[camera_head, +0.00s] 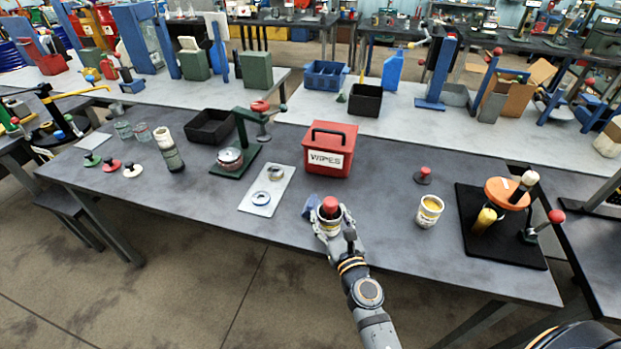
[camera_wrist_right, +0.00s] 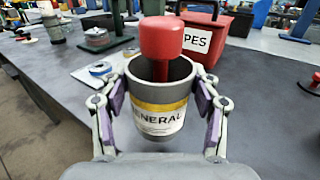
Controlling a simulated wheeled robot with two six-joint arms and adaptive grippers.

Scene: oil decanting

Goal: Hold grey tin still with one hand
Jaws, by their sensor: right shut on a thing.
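The grey tin (camera_wrist_right: 158,95) has a yellow band and a white label whose visible letters read "ENERAL". It stands upright on the grey table near its front edge. It also shows, partly covered, in the head view (camera_head: 328,222). A red knob on a red stem (camera_wrist_right: 162,40) sticks up from the tin's mouth; the stem's lower end is hidden inside. My right gripper (camera_wrist_right: 158,108) has its two fingers closed on opposite sides of the tin; it also shows in the head view (camera_head: 329,229). My left gripper is not in view.
A red WIPES box (camera_head: 330,145) stands behind the tin. A white plate (camera_head: 264,190) with round parts lies farther left.

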